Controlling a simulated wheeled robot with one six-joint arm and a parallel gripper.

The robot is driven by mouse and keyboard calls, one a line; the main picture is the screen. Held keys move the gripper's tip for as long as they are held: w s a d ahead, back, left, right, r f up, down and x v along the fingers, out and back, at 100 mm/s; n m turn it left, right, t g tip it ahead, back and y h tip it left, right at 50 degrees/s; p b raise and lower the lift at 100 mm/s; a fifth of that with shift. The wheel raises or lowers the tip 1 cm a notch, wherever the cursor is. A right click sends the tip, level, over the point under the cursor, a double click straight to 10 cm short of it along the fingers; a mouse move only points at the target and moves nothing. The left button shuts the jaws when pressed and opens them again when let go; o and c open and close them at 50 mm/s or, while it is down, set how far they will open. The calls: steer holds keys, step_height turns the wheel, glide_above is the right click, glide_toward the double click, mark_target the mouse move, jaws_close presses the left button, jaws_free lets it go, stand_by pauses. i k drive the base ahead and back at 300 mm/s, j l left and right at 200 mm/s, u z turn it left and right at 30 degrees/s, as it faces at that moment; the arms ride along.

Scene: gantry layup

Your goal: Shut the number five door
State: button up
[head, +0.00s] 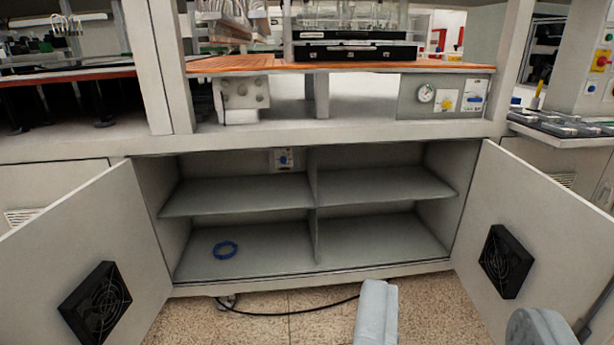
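A low grey cabinet stands open ahead, with its left door (85,255) and right door (545,235) both swung out towards me. Each door carries a black fan on its inner face. I see no number on either door, so I cannot tell which is number five. A pale grey piece that looks like part of my gripper (377,312) rises at the bottom edge, right of centre, apart from both doors in the picture. A rounded grey part of mine shows at the bottom right. The fingertips cannot be made out.
Above is an orange-brown worktop (230,64) with equipment. A control panel (443,96) sits above right.

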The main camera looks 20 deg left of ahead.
mark_target(59, 257)
steer(key=k+j, duration=0.1)
steer(key=j, duration=0.3)
steer(key=k+j, duration=0.1)
steer(key=j, duration=0.25)
steer(key=k+j, duration=0.1)
steer(key=j, duration=0.3)
steer(key=k+j+z, duration=0.1)
steer(key=j, duration=0.3)
steer(key=k+j, duration=0.1)
steer(key=j, duration=0.25)
steer(key=k+j, duration=0.15)
steer(key=j, duration=1.35)
steer(key=k+j+z, duration=0.1)
steer(key=j, duration=1)
